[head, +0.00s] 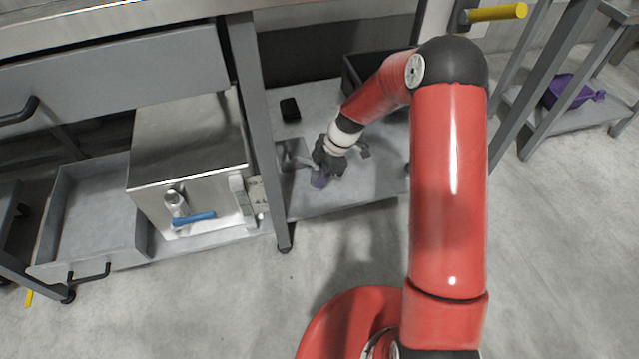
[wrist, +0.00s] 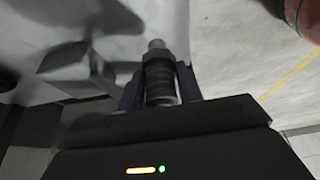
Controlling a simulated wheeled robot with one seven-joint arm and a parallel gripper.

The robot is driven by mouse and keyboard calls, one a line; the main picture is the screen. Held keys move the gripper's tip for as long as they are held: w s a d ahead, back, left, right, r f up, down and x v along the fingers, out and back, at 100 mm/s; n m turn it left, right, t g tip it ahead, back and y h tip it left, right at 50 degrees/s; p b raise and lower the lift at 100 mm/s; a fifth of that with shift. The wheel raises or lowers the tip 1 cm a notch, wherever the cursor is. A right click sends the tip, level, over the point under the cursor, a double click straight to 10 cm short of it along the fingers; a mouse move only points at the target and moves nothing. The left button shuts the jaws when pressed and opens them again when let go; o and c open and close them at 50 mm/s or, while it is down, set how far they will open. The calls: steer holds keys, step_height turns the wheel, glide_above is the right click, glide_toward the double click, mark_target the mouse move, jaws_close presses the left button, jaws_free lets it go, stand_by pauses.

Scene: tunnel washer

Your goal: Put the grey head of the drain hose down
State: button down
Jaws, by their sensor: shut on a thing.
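My gripper (wrist: 158,82) is shut on the grey head of the drain hose (wrist: 157,70), a ribbed cylinder with a narrower pale tip, in the wrist view. Its purple fingers lie on either side of the head. In the head view my gripper (head: 321,180) is low over the grey lower shelf (head: 369,187), near its front edge. The head is too small and covered to make out there. I cannot tell whether it touches the shelf. The rest of the hose is not clearly visible.
A steel box (head: 188,160) with a blue-handled valve (head: 194,218) stands left of the table leg (head: 262,130). A small black object (head: 290,110) and a black bin (head: 358,78) are farther back on the shelf. The floor in front is clear.

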step_height(320, 180, down, 4)
steer(key=shift+f, duration=0.2)
steer(key=c, duration=0.9)
jaws_free()
steer(key=shift+r, duration=0.1)
